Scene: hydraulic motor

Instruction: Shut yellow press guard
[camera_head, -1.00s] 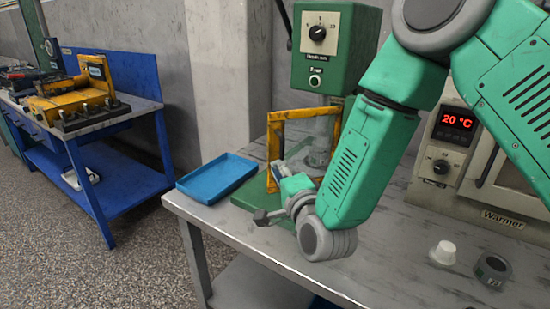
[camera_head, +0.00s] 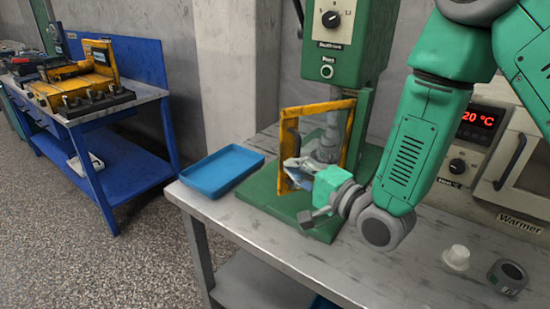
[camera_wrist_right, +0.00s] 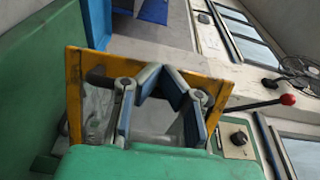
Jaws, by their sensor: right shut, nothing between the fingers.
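The yellow press guard (camera_head: 318,107), a yellow frame with a see-through pane, stands at the front of the green press (camera_head: 345,40) in the head view. Its frame appears angled in front of the press ram. It also shows in the right wrist view (camera_wrist_right: 74,95), filling the space ahead of my fingers. My right gripper (camera_head: 293,170) is shut and empty, close to the guard's lower left edge. In the right wrist view the gripper (camera_wrist_right: 160,75) overlaps the pane; I cannot tell whether it touches. My left gripper is out of view.
A blue tray (camera_head: 222,170) lies left of the press on the grey table (camera_head: 265,238). A warmer (camera_head: 510,160) stands at the right, with a white cup (camera_head: 457,257) and a dark ring (camera_head: 508,276) in front. A blue workbench (camera_head: 120,165) stands at far left.

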